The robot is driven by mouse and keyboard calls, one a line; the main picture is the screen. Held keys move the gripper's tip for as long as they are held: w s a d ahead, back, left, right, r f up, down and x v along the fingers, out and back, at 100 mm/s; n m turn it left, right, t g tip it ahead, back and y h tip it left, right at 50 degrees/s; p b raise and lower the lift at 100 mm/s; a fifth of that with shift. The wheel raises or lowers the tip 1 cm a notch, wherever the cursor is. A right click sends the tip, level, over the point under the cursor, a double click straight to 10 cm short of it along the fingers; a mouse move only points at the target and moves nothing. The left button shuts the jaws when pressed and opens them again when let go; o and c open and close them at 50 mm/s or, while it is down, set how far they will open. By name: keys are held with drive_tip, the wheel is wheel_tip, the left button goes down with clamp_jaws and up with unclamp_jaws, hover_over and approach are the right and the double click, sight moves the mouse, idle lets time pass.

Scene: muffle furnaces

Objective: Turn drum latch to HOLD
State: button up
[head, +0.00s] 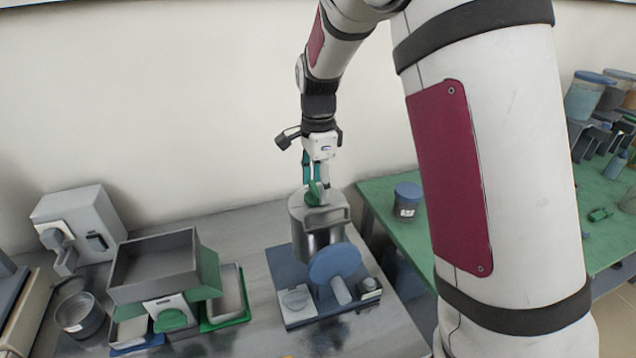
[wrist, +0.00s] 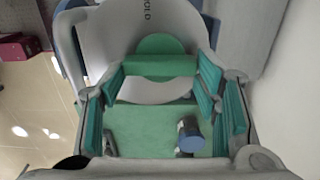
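The drum (head: 318,235) is a grey metal cylinder on a blue-grey base. Its latch is a green disc (wrist: 160,44) with a green cross-bar (wrist: 160,66), on a pale round dial; lettering reading "OLD" shows at the dial's top edge in the wrist view, the rest hidden. In the head view the green latch (head: 315,193) is at the drum's top, right below my gripper (head: 316,180). In the wrist view my gripper (wrist: 162,75) has its teal-padded fingers at the two ends of the bar. Whether they press on it cannot be told.
A blue disc (head: 335,262) and a pale knob (head: 295,298) are at the front of the base. Left stand a grey bin (head: 155,270), a round pan (head: 80,312) and a pale machine (head: 80,222). A blue-lidded jar (head: 407,200) stands on the green table (head: 385,208) at right.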

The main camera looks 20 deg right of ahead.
drive_tip(key=shift+c, duration=0.8)
drive_tip(key=shift+n, duration=0.3)
drive_tip(key=n, duration=0.3)
drive_tip(key=shift+w, duration=0.1)
drive_tip(key=n, duration=0.5)
drive_tip(key=shift+w, duration=0.1)
drive_tip(key=n, duration=0.4)
drive_tip(key=shift+w+a, duration=0.1)
drive_tip(key=shift+a, duration=0.05)
drive_tip(key=n, duration=0.5)
drive_tip(key=shift+a, duration=0.15)
drive_tip(key=shift+n, duration=0.3)
